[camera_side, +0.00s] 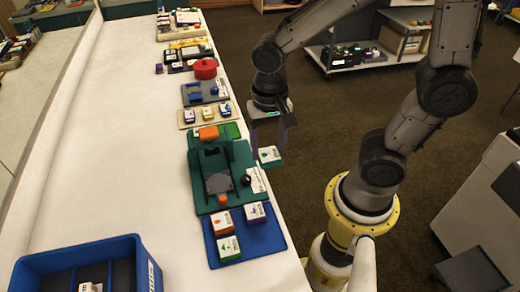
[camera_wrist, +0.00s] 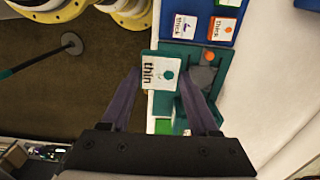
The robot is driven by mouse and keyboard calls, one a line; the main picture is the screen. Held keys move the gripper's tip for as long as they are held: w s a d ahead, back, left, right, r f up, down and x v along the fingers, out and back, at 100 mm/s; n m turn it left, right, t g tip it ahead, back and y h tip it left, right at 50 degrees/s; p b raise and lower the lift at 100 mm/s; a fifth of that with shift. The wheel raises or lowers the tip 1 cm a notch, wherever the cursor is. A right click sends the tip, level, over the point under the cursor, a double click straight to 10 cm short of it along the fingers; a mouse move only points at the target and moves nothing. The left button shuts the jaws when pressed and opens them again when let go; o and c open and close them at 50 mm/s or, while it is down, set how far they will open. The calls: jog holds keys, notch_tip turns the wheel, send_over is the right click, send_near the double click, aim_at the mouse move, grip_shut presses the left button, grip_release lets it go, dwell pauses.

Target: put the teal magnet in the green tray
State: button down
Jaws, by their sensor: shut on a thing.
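The teal magnet (camera_side: 270,155) is a small block with a white top, teal sides and a teal picture. In the wrist view its top (camera_wrist: 162,72) reads "thin". My gripper (camera_side: 268,143) is shut on it and holds it in the air, off the table's right edge in the side view. Both fingers (camera_wrist: 158,78) flank the block in the wrist view. A dark green tray (camera_side: 242,152) lies on the table left of the magnet, holding a grey piece and an orange piece (camera_side: 224,199). A brighter green board lies behind it (camera_side: 232,129).
A blue tray (camera_side: 266,240) with three white-topped blocks lies in front of the dark green tray. A blue divided bin (camera_side: 140,262) stands at the near left. More boards and a red pot (camera_side: 205,68) line the table's far part. The table's left side is clear.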

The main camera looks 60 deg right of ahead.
aim_at(265, 151)
jog(key=r, duration=0.2)
jog(key=w+r, duration=0.1)
jog(key=r, duration=0.1)
jog(key=shift+d+r, duration=0.1)
jog(key=shift+r, duration=0.1)
jog(key=w+d, duration=0.9)
jog(key=w, duration=0.3)
jog(key=w+d, duration=0.9)
jog(key=w, duration=0.3)
jog(key=shift+s+a+f, duration=0.1)
jog(key=shift+a+f, duration=0.05)
jog(key=shift+f, duration=3.15)
jog(key=shift+s+a+f, duration=0.1)
jog(key=shift+f, duration=3.15)
jog(key=shift+a+f, duration=0.15)
jog(key=shift+f, duration=3.15)
jog(key=shift+c, duration=0.3)
grip_release()
